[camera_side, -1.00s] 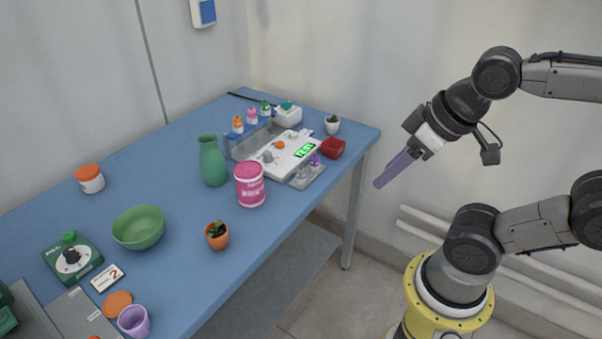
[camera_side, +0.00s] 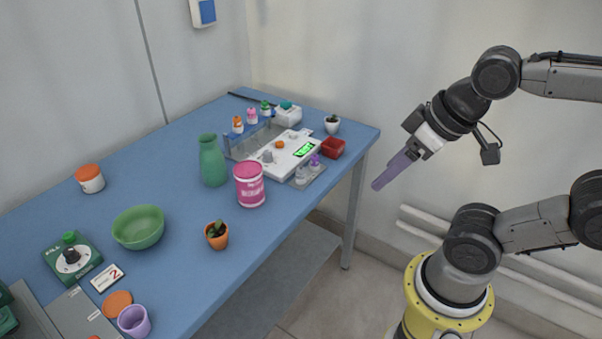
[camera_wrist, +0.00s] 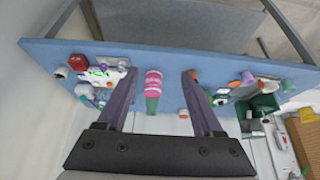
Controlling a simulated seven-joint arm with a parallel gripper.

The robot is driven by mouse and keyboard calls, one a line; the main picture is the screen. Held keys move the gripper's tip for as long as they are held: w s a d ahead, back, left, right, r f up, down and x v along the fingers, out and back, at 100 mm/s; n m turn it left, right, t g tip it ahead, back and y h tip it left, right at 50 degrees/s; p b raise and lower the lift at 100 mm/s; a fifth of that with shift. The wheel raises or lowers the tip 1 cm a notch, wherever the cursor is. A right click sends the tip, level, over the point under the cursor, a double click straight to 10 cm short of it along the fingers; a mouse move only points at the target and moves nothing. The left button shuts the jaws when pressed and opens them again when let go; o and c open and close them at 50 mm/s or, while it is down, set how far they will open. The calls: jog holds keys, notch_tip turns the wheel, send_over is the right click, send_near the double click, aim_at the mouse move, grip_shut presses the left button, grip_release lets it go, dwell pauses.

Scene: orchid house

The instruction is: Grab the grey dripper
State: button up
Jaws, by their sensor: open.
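My gripper (camera_side: 378,184) is open and empty. It hangs in the air to the right of the table, apart from the dripper. The wrist view shows both fingers of my gripper (camera_wrist: 160,72) spread, with the pink tub (camera_wrist: 153,80) seen between them from a distance.
The pink tub (camera_side: 250,185) and green vase (camera_side: 213,160) stand left of the scale. A red box (camera_side: 332,148) and white plant pot (camera_side: 332,125) stand behind the tray. Orange, pink and green bottles (camera_side: 252,117) stand at the back. The blue table's (camera_side: 178,168) middle has free room.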

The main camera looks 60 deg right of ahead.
jog(key=w+d+r+n+h, duration=0.2)
jog(key=w+d+r+n, duration=0.1)
jog(key=w+r+n, duration=0.4)
jog(key=n+g+h, duration=0.3)
jog(key=n+g, duration=0.3)
jog(key=n, duration=0.3)
send_over(300, 169)
jog(key=a, duration=0.2)
notch_tip(300, 169, down, 22)
jog(key=f, duration=0.1)
jog(key=shift+a+x, duration=0.1)
jog(key=shift+x, duration=1.25)
jog(key=shift+a+x, duration=0.15)
jog(key=shift+x, duration=1.2)
jog(key=shift+w+f, duration=0.1)
jog(key=shift+w, duration=0.05)
